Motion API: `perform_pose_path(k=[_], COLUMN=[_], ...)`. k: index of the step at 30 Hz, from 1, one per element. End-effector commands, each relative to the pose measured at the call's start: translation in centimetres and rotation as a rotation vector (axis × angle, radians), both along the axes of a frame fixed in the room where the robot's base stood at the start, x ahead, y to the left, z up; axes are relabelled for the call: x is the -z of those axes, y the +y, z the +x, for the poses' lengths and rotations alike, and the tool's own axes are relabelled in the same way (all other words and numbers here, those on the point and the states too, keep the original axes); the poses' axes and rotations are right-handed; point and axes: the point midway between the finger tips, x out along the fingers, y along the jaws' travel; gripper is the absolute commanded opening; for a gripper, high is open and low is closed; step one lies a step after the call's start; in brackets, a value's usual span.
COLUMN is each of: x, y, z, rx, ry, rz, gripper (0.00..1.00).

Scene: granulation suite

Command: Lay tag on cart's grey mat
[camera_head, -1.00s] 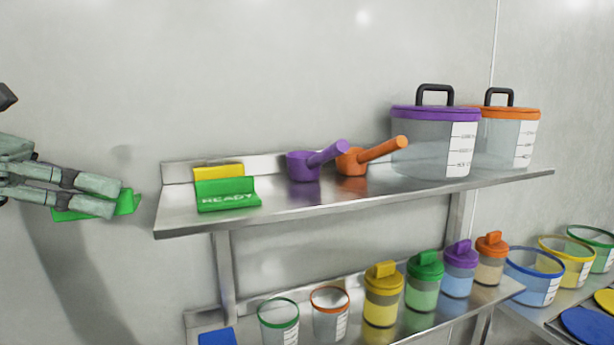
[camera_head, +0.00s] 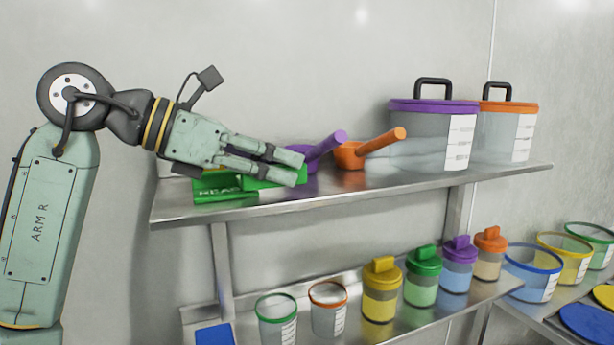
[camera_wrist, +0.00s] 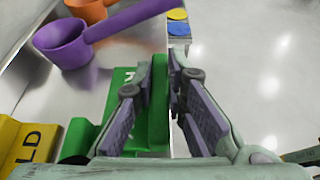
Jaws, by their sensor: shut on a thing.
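My gripper (camera_head: 283,168) is shut on a green tag (camera_head: 262,182), whose edge shows below and behind the fingers. In the wrist view the held green tag (camera_wrist: 158,115) stands upright between the two fingers (camera_wrist: 165,95). It is in front of the upper shelf, close to another green tag, marked READY (camera_head: 215,190), which sits at the shelf's left end. I cannot tell whether the two touch. A yellow tag (camera_wrist: 30,145) with the letters LD is beside it in the wrist view. The cart's grey mat cannot be made out in any view.
A purple scoop (camera_head: 325,150) and an orange scoop (camera_head: 370,148) lie right of my gripper on the upper shelf (camera_head: 400,190). Lidded tubs (camera_head: 432,130) stand further right. Several lidded jars (camera_head: 380,290) and open cups fill the lower shelf. Open floor (camera_wrist: 250,60) shows at right in the wrist view.

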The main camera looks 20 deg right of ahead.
Motion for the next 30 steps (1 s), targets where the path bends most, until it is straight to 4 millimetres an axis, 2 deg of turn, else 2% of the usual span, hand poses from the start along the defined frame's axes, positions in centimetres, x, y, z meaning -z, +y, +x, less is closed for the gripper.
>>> perform_pose_path(k=[5,9,12,20,26,27,30], x=[0.1,0.2,1.7,1.4,2.0,1.9,1.9], y=[-1.8,-4.5,-4.3,-4.3,-4.3,-4.3,-4.3], z=[0.0,0.0,0.1,0.1,0.1,0.1,0.1], rx=[0.002,0.003,0.001,0.001,0.001,0.001,0.001], ry=[-0.002,-0.003,0.000,-0.001,-0.001,-0.001,-0.001], rz=[0.002,0.002,0.000,0.000,0.000,0.000,0.000], gripper=[0.00,0.00,0.00,0.00,0.00,0.14,0.21])
